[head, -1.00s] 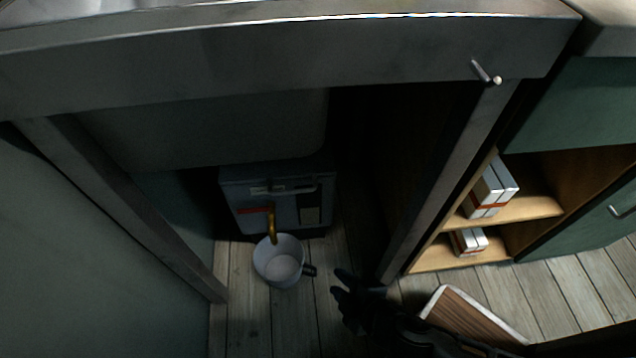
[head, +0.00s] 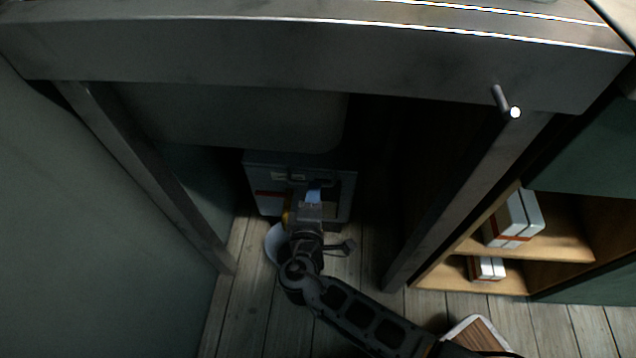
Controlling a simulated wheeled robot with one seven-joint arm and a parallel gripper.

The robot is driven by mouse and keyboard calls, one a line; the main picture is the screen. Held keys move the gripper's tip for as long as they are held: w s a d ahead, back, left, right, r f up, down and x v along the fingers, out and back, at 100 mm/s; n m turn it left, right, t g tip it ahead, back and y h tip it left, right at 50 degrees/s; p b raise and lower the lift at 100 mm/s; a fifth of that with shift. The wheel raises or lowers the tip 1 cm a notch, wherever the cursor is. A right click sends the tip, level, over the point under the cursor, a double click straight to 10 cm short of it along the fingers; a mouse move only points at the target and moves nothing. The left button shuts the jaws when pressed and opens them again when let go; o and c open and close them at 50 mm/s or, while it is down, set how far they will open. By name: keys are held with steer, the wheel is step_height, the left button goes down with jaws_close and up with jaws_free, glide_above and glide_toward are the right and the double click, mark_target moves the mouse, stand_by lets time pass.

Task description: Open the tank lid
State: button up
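The tank (head: 262,170) is a grey box on the floor, back under the metal counter. Its front has a pale strip near the top and a red band on the left. I cannot make out a separate lid edge in the shadow. My gripper (head: 314,188) reaches in from the lower right and is in front of the tank's upper front, covering part of it. I cannot tell whether it touches the tank or whether its fingers are apart. The brass spout is mostly hidden behind my arm. A white mug (head: 273,240) stands below it, partly covered by my wrist.
The counter's thick front edge (head: 300,58) hangs above, with metal legs left (head: 150,175) and right (head: 470,190). A wooden shelf (head: 560,238) with white boxes (head: 515,218) stands at right. A wood-topped board (head: 478,335) lies low right. Plank floor is clear at lower left.

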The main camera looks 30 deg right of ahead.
mark_target(300, 160)
steer(key=shift+b+x, duration=0.4)
steer(key=shift+x, duration=1.9)
jaws_close()
steer(key=shift+a, duration=0.1)
